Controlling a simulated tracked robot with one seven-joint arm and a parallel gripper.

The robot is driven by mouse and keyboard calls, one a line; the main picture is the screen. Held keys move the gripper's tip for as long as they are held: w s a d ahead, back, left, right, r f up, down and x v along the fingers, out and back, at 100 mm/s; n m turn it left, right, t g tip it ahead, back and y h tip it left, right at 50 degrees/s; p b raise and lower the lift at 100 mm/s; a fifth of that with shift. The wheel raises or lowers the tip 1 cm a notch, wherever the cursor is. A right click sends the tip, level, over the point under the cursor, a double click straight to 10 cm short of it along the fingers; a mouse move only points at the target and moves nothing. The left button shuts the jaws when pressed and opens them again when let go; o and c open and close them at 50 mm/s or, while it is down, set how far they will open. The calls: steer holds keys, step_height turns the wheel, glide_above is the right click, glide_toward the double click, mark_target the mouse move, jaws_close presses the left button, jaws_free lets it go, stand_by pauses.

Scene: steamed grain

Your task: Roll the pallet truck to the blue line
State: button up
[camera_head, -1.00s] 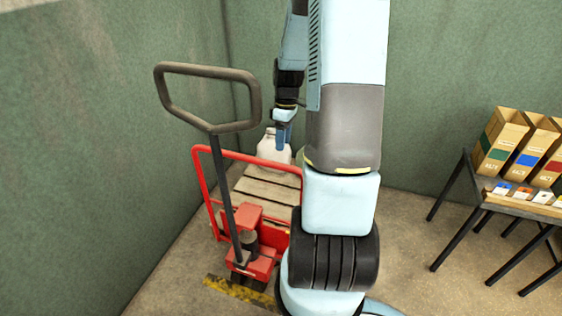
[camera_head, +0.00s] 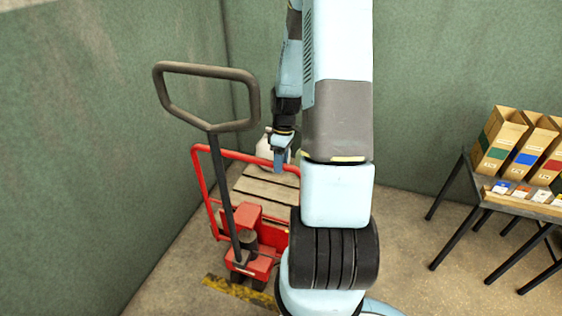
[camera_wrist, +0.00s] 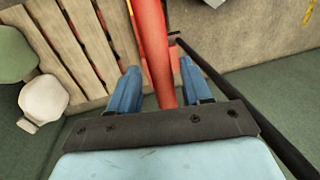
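The red pallet truck (camera_head: 257,262) stands by the left wall with its dark loop handle (camera_head: 207,128) upright on the near side. A red push-bar frame (camera_head: 203,185) rises behind the handle. My gripper (camera_head: 279,168) is at the right part of the frame's top bar. In the wrist view, the blue fingers of my gripper (camera_wrist: 157,82) are apart, with the red bar (camera_wrist: 152,45) running between them. I see a gap beside the bar and cannot tell whether either finger touches it. No blue line shows in either view.
Wooden slats (camera_head: 262,190) lie on the truck, with a white jug (camera_head: 264,150) beyond; a green jug (camera_wrist: 14,55) also shows in the wrist view. A worn yellow-black floor strip (camera_head: 238,292) is in front. A table (camera_head: 520,207) with boxes stands right; floor between is clear.

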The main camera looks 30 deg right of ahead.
jaws_close()
stand_by(0.3)
steer(key=shift+s, duration=0.1)
